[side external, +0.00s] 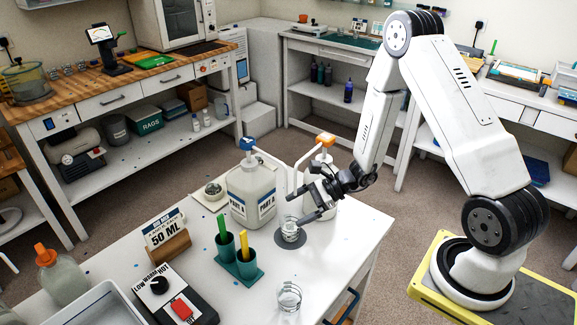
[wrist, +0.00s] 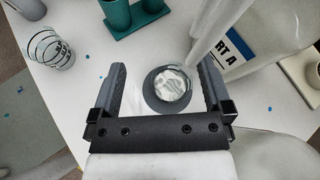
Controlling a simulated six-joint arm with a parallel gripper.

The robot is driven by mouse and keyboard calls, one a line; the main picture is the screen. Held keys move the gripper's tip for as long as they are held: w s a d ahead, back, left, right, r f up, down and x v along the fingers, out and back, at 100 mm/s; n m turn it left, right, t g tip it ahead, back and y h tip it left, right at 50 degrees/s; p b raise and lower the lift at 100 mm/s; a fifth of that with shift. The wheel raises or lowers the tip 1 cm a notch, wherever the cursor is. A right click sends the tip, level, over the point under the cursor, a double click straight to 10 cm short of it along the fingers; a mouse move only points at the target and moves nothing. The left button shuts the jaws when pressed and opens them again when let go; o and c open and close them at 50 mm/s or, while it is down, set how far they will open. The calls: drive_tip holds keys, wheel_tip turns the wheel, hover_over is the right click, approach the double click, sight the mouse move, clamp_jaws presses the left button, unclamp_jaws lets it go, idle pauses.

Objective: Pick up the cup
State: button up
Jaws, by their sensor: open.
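A small clear cup (side external: 290,229) stands upright on a dark round pad (side external: 289,242) on the white table. In the wrist view the cup (wrist: 171,85) shows from above between my two fingers, with the pad's grey rim (wrist: 150,98) around it. My gripper (side external: 309,204) is open, its fingers close to the cup. In the wrist view the gripper (wrist: 164,80) has a finger on each side of the cup, with gaps. A second clear cup with dark markings (side external: 289,296) stands near the table's front; it also shows in the wrist view (wrist: 50,50).
Two pump jugs stand behind the cup; the Part A jug (side external: 250,195) has a blue cap, the other (side external: 322,180) an orange one. Green holders (side external: 237,265) with sticks, a 50 ML sign (side external: 163,231) and a heater box (side external: 170,295) stand to the left.

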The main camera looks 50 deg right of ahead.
sight(289, 221)
drive_tip(key=shift+w+d+r+m+t, duration=0.55)
drive_tip(key=shift+d+r+m+t, duration=0.3)
drive_tip(key=shift+m, duration=0.35)
drive_tip(key=shift+f, duration=0.1)
drive_tip(key=shift+f, duration=0.1)
drive_tip(key=shift+f, duration=1.85)
drive_tip(key=shift+f, duration=0.1)
drive_tip(key=shift+f, duration=1.35)
drive_tip(key=shift+x, duration=1.5)
drive_tip(key=shift+f, duration=0.1)
